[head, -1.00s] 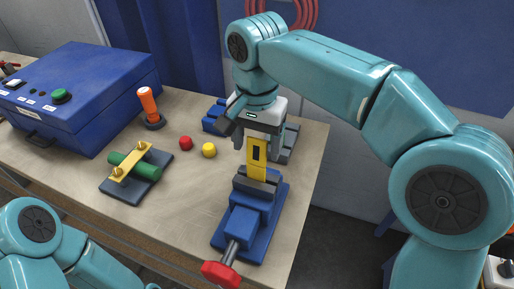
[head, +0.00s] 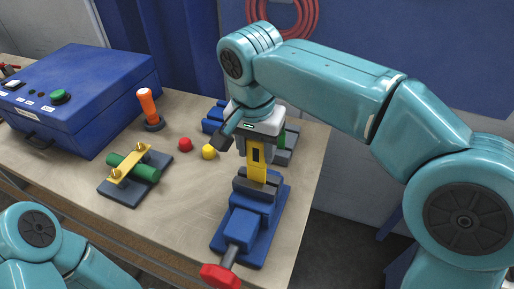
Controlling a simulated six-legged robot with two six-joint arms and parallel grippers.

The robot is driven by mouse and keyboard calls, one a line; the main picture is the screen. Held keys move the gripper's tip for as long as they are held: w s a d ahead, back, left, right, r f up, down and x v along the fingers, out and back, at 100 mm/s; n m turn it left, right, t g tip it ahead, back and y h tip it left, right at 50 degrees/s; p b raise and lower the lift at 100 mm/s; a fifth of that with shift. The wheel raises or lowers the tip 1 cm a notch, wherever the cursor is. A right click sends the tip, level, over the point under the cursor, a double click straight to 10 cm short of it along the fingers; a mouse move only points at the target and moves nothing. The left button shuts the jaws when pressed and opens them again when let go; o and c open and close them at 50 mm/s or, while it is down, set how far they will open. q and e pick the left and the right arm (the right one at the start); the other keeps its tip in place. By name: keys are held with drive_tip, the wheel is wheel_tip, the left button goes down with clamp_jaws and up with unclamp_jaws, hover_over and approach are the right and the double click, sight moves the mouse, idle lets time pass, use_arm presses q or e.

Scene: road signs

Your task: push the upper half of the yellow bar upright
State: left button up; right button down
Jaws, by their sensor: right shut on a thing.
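The yellow bar (head: 257,172) stands up out of the blue vise (head: 252,207), its lower end between the grey jaws (head: 256,189). A dark mark shows on its upper part. My right gripper (head: 256,148) comes from above and is shut on the upper half of the bar, hiding its top end. The bar looks close to upright; any small lean toward or away from me I cannot tell. My left gripper is out of view; only part of my left arm shows at the lower left.
The red vise handle (head: 220,277) sticks out toward me. Left of the vise are a yellow ball (head: 208,152), a red ball (head: 185,144), an orange-handled lever (head: 149,105), a green cylinder under a yellow strap (head: 146,172) and a blue case (head: 75,95). The bench between is clear.

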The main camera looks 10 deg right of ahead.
drive_tip(key=c, duration=0.5)
unclamp_jaws()
drive_tip(key=shift+w, duration=0.1)
drive_tip(key=shift+r, duration=0.1)
drive_tip(key=shift+s+a+r+p, duration=0.2)
drive_tip(key=shift+r+p, duration=0.6)
drive_tip(key=shift+r, duration=1.9)
drive_tip(key=shift+s+a+r+p, duration=0.1)
drive_tip(key=shift+s+r+p, duration=0.45)
drive_tip(key=shift+r, duration=2.1)
drive_tip(key=shift+a+r+p, duration=0.15)
drive_tip(key=shift+r+p, duration=0.85)
drive_tip(key=shift+r, duration=1.7)
drive_tip(key=shift+s, duration=0.1)
